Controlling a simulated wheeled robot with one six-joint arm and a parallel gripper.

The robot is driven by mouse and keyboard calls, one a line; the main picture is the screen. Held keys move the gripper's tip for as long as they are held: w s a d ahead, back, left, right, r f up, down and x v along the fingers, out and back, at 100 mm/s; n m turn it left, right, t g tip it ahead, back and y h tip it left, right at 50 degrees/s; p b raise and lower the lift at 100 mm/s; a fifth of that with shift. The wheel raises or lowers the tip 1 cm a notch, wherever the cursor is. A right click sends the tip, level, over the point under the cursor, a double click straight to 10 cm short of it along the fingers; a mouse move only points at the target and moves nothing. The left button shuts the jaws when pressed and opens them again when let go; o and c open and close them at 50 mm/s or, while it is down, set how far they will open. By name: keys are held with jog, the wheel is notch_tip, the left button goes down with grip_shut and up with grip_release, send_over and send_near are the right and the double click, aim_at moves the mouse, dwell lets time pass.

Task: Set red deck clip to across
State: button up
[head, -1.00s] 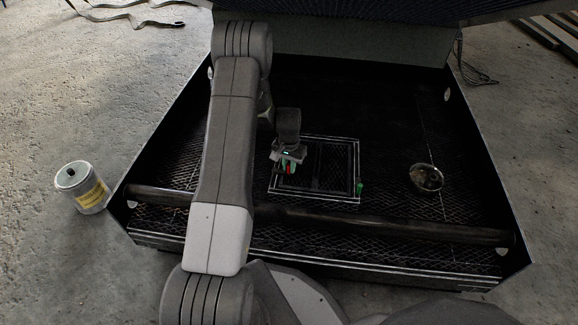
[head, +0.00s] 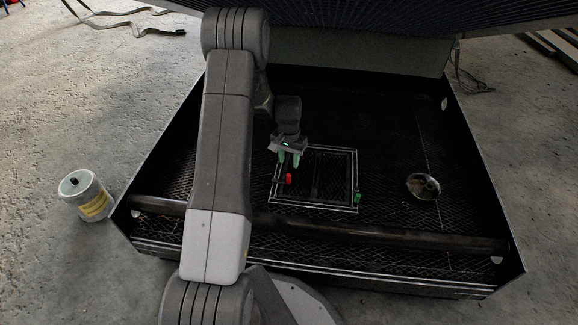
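The red deck clip (head: 289,179) is a small upright red piece at the left side of the framed hatch panel (head: 356,178) in the black tray. My gripper (head: 289,159) has pale green fingers. It is above and just behind the clip in the picture. The fingers are apart, with a gap between them, and nothing is held. The clip stands clear below the fingertips. Its exact turn is too small to tell.
A green clip (head: 357,197) sits at the panel's right front corner. A round metal dish (head: 423,186) lies on the mesh floor at right. A dark bar (head: 330,227) crosses the tray's front. A can (head: 87,196) stands outside at left.

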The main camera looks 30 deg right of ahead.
aim_at(289, 175)
notch_tip(289, 175, up, 5)
jog(key=shift+f+p, duration=0.1)
jog(key=shift+p, duration=0.4)
jog(key=shift+f, duration=0.15)
notch_tip(289, 175, down, 14)
jog(key=b, duration=0.5)
jog(key=shift+a+r+m, duration=0.1)
jog(key=shift+r+m, duration=0.1)
jog(key=shift+m, duration=0.1)
jog(key=shift+s+a+m, duration=0.1)
jog(key=shift+s+m, duration=0.1)
jog(key=shift+m, duration=0.1)
